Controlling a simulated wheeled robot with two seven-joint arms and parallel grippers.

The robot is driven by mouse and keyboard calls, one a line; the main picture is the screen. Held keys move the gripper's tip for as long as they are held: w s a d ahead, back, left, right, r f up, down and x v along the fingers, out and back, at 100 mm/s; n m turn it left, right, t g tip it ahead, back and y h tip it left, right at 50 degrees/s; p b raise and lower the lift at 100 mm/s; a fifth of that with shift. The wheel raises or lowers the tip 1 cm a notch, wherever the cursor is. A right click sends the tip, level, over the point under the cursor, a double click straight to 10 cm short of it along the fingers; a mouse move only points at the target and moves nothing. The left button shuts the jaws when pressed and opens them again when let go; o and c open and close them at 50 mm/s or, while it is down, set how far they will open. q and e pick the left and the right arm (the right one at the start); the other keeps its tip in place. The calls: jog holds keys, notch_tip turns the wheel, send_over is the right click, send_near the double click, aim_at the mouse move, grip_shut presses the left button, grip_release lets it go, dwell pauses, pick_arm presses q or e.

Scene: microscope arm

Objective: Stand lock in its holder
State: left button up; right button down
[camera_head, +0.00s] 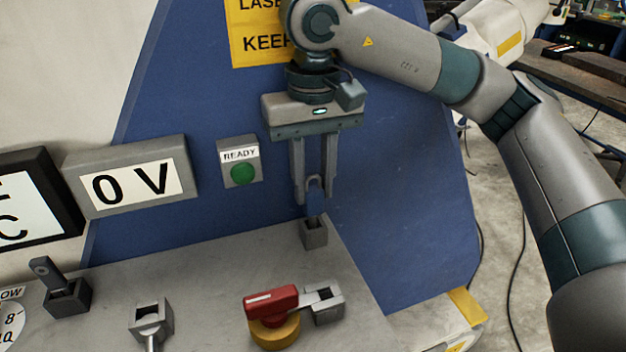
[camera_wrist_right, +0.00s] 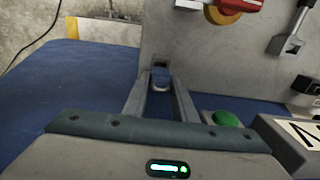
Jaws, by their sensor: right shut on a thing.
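My right gripper (camera_head: 313,192) points down in front of the blue panel. Its fingers are shut on the lock (camera_head: 315,182), whose small grey arched part shows between the fingertips. A small grey box-shaped holder (camera_head: 314,235) with a dark opening on top stands on the grey ledge just below the fingertips. I cannot tell whether the lock's lower end touches the holder. In the right wrist view the lock (camera_wrist_right: 160,86) sits between the fingertips, in front of the ledge, and is too small to make out fully. My left gripper is not in view.
A red-handled switch on a yellow base (camera_head: 272,335) sits near the holder, beside a grey hasp (camera_head: 328,303). Further left are another grey fitting (camera_head: 151,318) and a dark block with a lever (camera_head: 66,292). A green READY button (camera_head: 243,174) and 0 V display (camera_head: 135,188) are on the panel.

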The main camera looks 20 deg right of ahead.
aim_at(313, 203)
jog(key=shift+f+b, duration=0.45)
jog(key=shift+f, duration=0.15)
jog(key=shift+s+d+f+b, duration=0.15)
jog(key=shift+s+f+b, duration=0.15)
jog(key=shift+f+b, duration=0.35)
